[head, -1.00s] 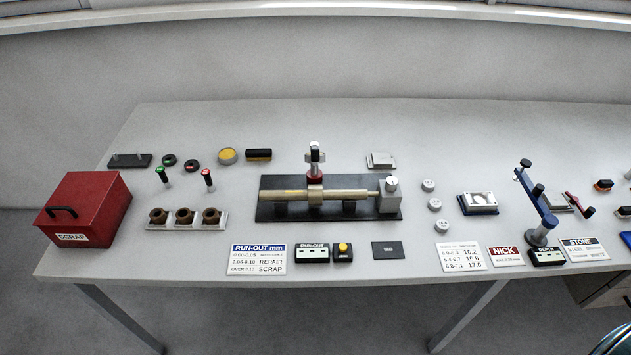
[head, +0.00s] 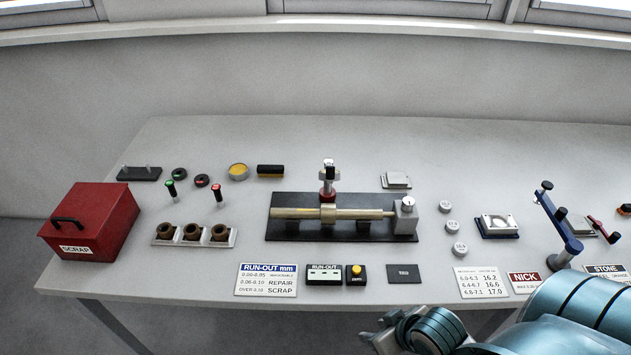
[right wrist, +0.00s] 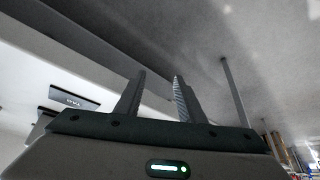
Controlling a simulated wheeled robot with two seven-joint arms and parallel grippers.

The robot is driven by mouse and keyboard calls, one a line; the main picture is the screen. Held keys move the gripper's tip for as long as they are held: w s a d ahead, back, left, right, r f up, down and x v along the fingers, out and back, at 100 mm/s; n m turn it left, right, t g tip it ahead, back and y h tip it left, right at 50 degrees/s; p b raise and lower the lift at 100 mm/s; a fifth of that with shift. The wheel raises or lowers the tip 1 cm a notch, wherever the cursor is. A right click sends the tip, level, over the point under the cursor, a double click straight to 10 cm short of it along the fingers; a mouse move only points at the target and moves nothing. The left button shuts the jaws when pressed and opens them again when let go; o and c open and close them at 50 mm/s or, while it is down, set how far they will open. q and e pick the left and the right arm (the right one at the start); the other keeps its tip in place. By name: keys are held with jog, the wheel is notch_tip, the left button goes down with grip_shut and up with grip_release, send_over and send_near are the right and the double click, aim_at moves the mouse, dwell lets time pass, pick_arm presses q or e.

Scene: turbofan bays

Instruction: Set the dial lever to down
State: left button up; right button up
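The run-out fixture (head: 290,232) stands mid-table with a brass-coloured shaft (head: 365,213) lying across its black base. Behind the shaft is an upright dial unit (head: 328,178) with a red lower part and a pale and dark top. I take its top piece as the dial lever; it looks upright, but its exact setting is too small to tell. My right gripper (head: 374,336) is low at the table's front edge, well short of the fixture and empty. In the right wrist view its two fingers (right wrist: 160,78) stand apart. My left gripper is not in view.
A red scrap box (head: 95,222) stands at the left. Brown rings sit in a tray (head: 160,241) beside green and red-topped pegs. The run-out display (head: 324,281) and a yellow button (head: 356,270) lie before the fixture. A blue lever stand (head: 556,220) is at the right.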

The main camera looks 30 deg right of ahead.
jog(key=w+d+r+t+y, duration=0.1)
jog(key=w+d+r+t, duration=0.1)
jog(key=r, duration=0.8)
jog(key=w+d+r+t+y, duration=0.1)
jog(key=w+d+r+t, duration=0.2)
jog(key=w+r, duration=0.4)
jog(key=w+d+r+m+t+y, duration=0.1)
jog(key=w+d+r, duration=0.3)
jog(key=r, duration=0.9)
jog(key=shift+w+d+r+t+y, duration=0.4)
jog(key=shift+w+t+y, duration=0.1)
jog(key=shift+t, duration=0.2)
jog(key=shift+f, duration=0.1)
